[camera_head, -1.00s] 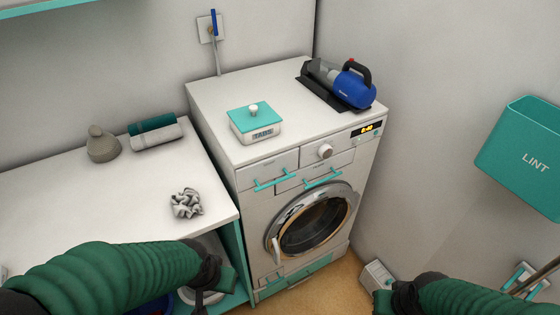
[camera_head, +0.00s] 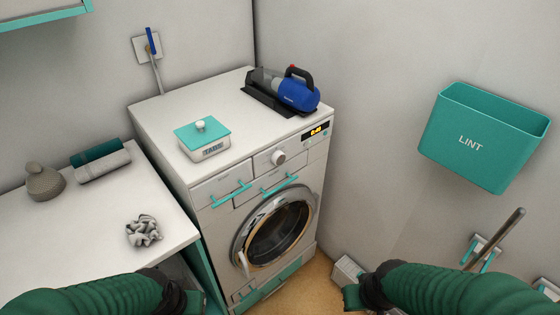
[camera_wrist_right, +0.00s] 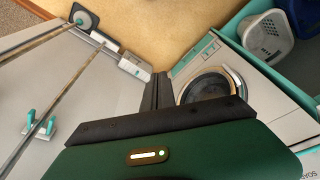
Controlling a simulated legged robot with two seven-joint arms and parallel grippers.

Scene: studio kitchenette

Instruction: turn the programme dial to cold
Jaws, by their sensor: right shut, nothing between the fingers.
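The programme dial (camera_head: 278,158) is a round pale knob on the upper front panel of the white washing machine (camera_head: 262,180). It stands right of the detergent drawer and left of the lit display (camera_head: 316,132). Its pointer setting is too small to read. My right gripper (camera_head: 350,298) is low in the head view, below and right of the dial and well apart from it. In the right wrist view its dark fingers (camera_wrist_right: 158,90) are together and empty. My left gripper (camera_head: 196,302) is at the bottom edge, partly cut off, and its jaws cannot be made out.
A teal-lidded tabs box (camera_head: 203,140) and a blue handheld vacuum (camera_head: 290,92) stand on the machine. A teal lint bin (camera_head: 482,140) hangs on the right wall. A counter (camera_head: 90,225) with a crumpled cloth (camera_head: 144,231) is at left. The space before the dial looks clear.

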